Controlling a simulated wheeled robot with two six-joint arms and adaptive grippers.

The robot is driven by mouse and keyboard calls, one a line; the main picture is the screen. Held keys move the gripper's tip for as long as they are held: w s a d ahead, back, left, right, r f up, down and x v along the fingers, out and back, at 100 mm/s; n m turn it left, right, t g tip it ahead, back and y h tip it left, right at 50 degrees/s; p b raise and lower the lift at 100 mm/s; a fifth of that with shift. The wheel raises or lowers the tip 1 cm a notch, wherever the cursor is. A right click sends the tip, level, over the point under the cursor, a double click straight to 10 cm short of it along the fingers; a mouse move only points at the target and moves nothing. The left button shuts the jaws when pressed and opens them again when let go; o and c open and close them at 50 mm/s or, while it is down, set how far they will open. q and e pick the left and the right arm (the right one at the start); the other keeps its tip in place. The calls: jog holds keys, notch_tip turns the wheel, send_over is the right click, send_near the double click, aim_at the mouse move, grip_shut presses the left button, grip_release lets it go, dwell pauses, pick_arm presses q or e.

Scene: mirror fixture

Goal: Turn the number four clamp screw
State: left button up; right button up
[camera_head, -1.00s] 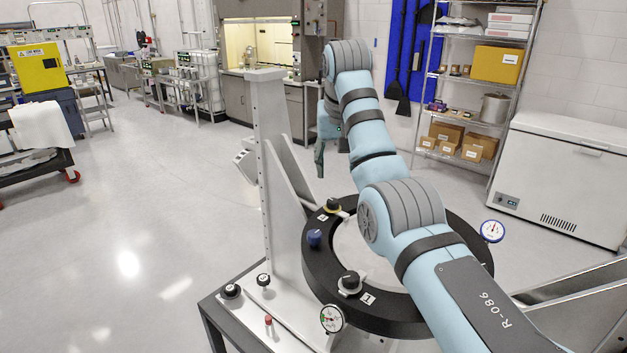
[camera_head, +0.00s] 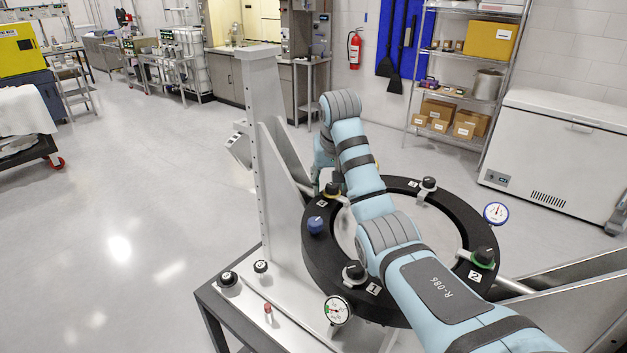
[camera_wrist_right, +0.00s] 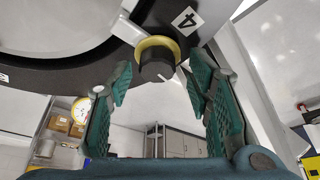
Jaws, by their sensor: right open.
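The number four clamp screw (camera_head: 334,190) is a black knob with a yellow collar on the left far side of the black ring (camera_head: 312,250). The "4" label (camera_wrist_right: 187,20) lies beside it in the right wrist view, where the knob (camera_wrist_right: 158,66) hangs between the fingertips. My right gripper (camera_wrist_right: 160,76) has teal fingers spread on either side of the knob, with gaps showing. In the head view the right gripper (camera_head: 319,179) is at the far left side of the ring, mostly hidden behind my arm. My left gripper is out of view.
Knobs one (camera_head: 354,272) and two (camera_head: 484,257), another black knob (camera_head: 429,184) and a blue knob (camera_head: 316,225) stand on the ring. Two dial gauges (camera_head: 338,310) (camera_head: 496,213) sit by its edge. A tall grey upright (camera_head: 262,150) stands left of the ring.

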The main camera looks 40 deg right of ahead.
jog(key=shift+s, duration=0.2)
jog(key=shift+s+r, duration=0.2)
jog(key=shift+s, duration=0.1)
jog(key=shift+s+a+r, duration=0.1)
jog(key=shift+s+a, duration=0.05)
jog(key=shift+s, duration=0.1)
jog(key=shift+c, duration=1.3)
jog(key=shift+w+a, duration=0.1)
jog(key=shift+w, duration=0.05)
grip_shut()
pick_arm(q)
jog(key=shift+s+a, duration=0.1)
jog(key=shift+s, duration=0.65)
pick_arm(e)
jog(key=shift+m, duration=0.3)
